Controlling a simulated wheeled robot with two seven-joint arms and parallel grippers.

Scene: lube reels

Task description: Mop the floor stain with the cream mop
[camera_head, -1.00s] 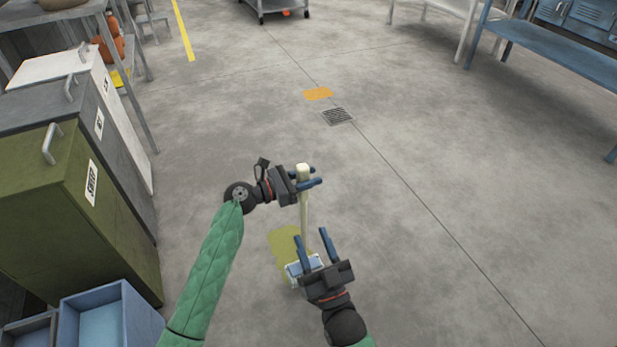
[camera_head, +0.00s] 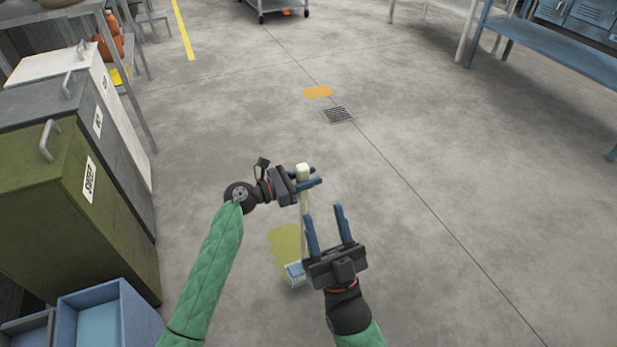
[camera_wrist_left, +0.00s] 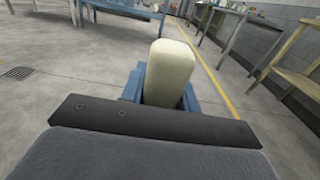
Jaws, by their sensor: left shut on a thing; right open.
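The cream mop (camera_head: 303,205) stands nearly upright in the head view, its pale blue and white head (camera_head: 295,274) down at the floor. My left gripper (camera_head: 309,182) is shut on the mop's handle near its top; the handle top (camera_wrist_left: 168,72) also shows between the fingers in the left wrist view. A yellow-green floor stain (camera_head: 284,243) lies beside and behind the mop head, which covers or borders its lower right part. My right gripper (camera_head: 328,228) is open and empty, right of the handle, and hides part of the mop's lower end.
Olive, grey and white bins (camera_head: 75,195) line the left side, with a blue bin (camera_head: 103,318) in front. A floor drain (camera_head: 337,115) and an orange patch (camera_head: 318,92) lie ahead. A blue bench (camera_head: 560,50) stands at the far right. The floor between is clear.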

